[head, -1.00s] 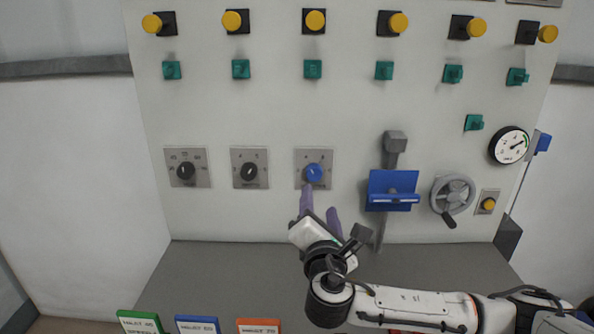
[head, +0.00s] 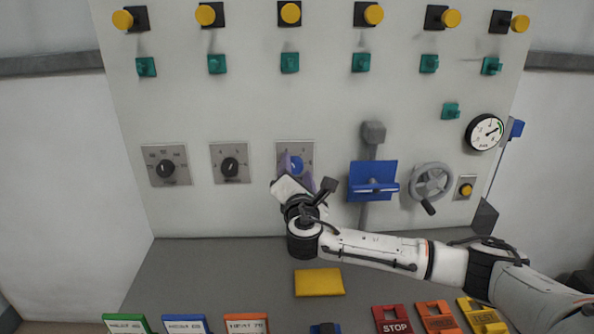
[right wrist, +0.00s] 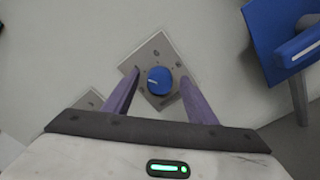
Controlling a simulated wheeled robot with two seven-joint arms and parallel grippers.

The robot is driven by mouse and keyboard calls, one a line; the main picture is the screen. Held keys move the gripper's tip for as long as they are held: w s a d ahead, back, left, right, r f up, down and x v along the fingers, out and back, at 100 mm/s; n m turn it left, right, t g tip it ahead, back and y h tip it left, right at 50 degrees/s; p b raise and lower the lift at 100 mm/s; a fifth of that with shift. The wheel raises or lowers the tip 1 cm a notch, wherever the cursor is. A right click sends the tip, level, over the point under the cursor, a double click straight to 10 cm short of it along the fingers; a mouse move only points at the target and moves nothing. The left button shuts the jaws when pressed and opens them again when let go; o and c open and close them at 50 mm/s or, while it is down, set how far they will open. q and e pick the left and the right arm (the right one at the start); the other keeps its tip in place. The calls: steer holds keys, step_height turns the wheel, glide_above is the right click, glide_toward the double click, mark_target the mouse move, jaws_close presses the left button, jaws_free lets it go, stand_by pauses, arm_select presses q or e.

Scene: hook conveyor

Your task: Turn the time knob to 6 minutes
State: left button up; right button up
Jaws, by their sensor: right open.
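The blue knob (head: 297,166) sits on a square metal dial plate (head: 283,148), the rightmost of three such dials on the panel. In the right wrist view the blue knob (right wrist: 159,82) has a short white pointer line toward its left side. Its plate (right wrist: 152,52) appears turned, with marks too small to read. My right gripper (head: 296,162) is open, its purple fingers in front of the dial. In the right wrist view the fingers (right wrist: 160,77) stand on either side of the knob, with gaps visible. My left gripper is out of view.
Two black knobs (head: 167,169) (head: 230,167) are to the left. A blue lever holder (head: 373,182), a grey handwheel (head: 431,182) and a gauge (head: 484,131) are to the right. A yellow block (head: 319,282) and several coloured cards (head: 393,319) lie on the grey shelf below.

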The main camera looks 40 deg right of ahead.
steer(key=c, duration=1.1)
steer(key=shift+o, duration=0.2)
steer(key=shift+f, duration=0.1)
